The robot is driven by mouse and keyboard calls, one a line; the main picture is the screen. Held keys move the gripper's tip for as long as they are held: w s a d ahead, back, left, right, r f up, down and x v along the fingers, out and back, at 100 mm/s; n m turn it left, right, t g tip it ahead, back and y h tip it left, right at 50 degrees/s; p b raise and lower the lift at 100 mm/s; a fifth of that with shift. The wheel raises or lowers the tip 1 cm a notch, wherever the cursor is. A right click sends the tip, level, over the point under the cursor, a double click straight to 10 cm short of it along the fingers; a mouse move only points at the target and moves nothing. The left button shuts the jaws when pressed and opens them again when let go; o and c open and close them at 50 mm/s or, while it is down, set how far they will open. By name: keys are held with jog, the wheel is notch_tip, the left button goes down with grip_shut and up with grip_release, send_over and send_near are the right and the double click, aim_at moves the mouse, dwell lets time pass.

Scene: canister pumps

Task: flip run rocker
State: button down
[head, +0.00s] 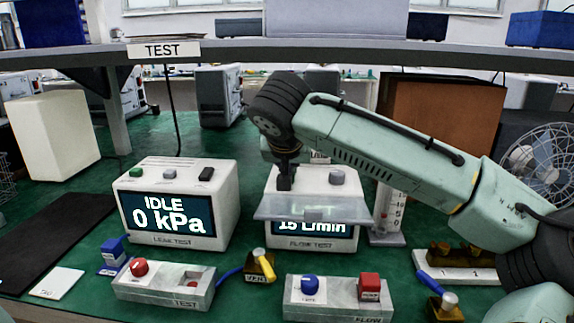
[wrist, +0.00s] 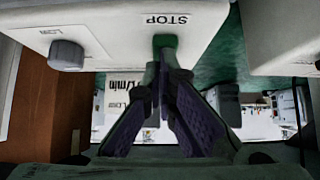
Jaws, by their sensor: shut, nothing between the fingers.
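My gripper (head: 286,184) points down, shut and empty, at the top left of the flow test box (head: 356,184). In the wrist view, my gripper's closed fingertips (wrist: 165,75) are close to a green rocker-like part (wrist: 164,42) beside the word STOP; I cannot tell whether they touch it. In the head view my gripper hides this part. A grey knob (head: 337,177) is on the same box top, and it also shows in the wrist view (wrist: 66,55). The display reads 15 L/min, partly behind a clear flap (head: 300,208).
The leak test box (head: 228,208) at left reads IDLE, 0 kPa, with a black switch (head: 206,174) on top. Button boxes labelled TEST (head: 150,294) and FLOW (head: 338,310) lie in front. A shelf (head: 230,50) crosses behind my arm.

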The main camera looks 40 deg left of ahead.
jog(key=shift+w+f, duration=0.1)
jog(key=shift+w, duration=0.1)
jog(key=shift+w+a+r+p, duration=0.3)
jog(key=shift+w+a+p, duration=0.15)
jog(key=shift+w, duration=0.2)
